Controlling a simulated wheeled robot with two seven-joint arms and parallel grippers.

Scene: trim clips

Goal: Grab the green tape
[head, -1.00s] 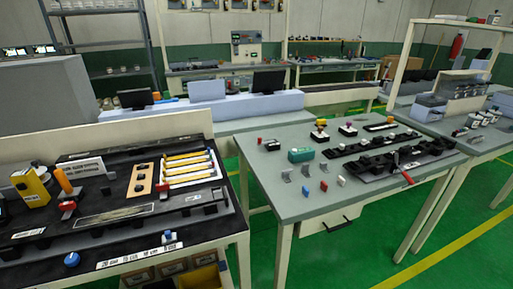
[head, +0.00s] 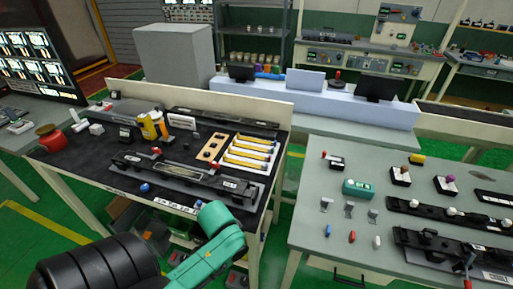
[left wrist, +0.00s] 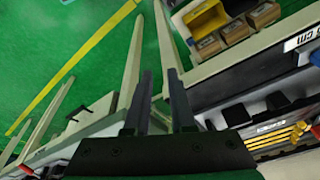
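A small green block-like thing (head: 358,188) with a pale round spot lies on the grey table near its left back part. It is the only green item I make out on the tabletops, and I cannot tell for sure that it is the tape. My left arm shows at the bottom left of the head view, in front of the black workbench, well apart from the green thing. In the left wrist view my left gripper (left wrist: 161,90) has its two dark fingers apart with nothing between them. My right gripper is not in view.
The grey table (head: 313,155) also holds small clips, coloured pieces and black fixtures (head: 440,245). The black workbench (head: 75,160) at left holds yellow bars and a yellow bottle (head: 148,127). A gap of green floor separates the two. Bins (left wrist: 205,20) sit under the workbench.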

